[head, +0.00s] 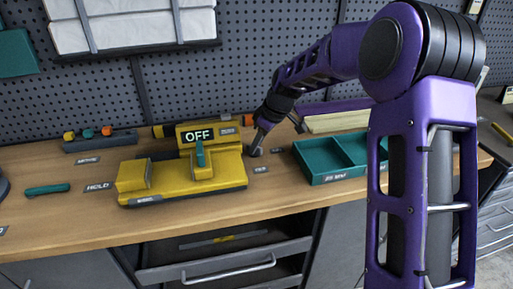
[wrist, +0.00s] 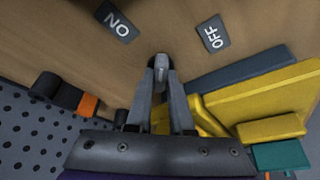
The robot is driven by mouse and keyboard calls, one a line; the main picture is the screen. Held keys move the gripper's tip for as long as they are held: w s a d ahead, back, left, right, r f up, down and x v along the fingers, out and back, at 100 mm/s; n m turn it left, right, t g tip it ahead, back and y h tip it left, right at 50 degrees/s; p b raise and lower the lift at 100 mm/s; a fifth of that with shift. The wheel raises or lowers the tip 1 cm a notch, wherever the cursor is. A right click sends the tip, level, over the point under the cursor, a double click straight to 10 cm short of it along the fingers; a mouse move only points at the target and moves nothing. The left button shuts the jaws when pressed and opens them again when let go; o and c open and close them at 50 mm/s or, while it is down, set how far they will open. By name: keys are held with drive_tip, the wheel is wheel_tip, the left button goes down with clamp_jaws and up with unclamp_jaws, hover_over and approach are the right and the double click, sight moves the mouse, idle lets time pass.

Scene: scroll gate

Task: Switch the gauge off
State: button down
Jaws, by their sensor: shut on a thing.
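The yellow gauge (head: 215,175) sits on the wooden bench, and its display (head: 199,135) reads OFF. A teal upright piece stands on its front. Part of its yellow body (wrist: 265,95) shows at the right of the wrist view. My gripper (head: 256,148) is low over the bench just right of the gauge. In the wrist view my gripper (wrist: 160,78) is shut on a small grey knob (wrist: 161,62), mostly hidden by the fingers.
A teal divided tray (head: 330,157) stands to the right of my gripper. A teal handle (head: 47,189) lies at the left by a HOLD label (head: 99,187). A dark rack with coloured knobs (head: 100,140) stands behind. A pegboard wall closes the back.

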drive_tip(key=m, duration=0.2)
drive_tip(key=m+t+h, duration=0.1)
drive_tip(key=m, duration=0.1)
drive_tip(key=shift+s+a+m+t, duration=0.1)
drive_tip(key=shift+a+m+t, duration=0.05)
drive_tip(key=shift+m+t, duration=0.15)
drive_tip(key=m, duration=0.2)
drive_tip(key=m+h, duration=0.1)
drive_tip(key=m, duration=0.1)
drive_tip(key=shift+m+t+h, duration=0.3)
drive_tip(key=shift+t, duration=0.1)
drive_tip(key=c, duration=0.8)
unclamp_jaws()
drive_tip(key=shift+r, duration=0.15)
drive_tip(key=p+v, duration=0.2)
drive_tip(key=v, duration=1.5)
drive_tip(key=shift+a, duration=0.15)
drive_tip(key=shift+r, duration=0.2)
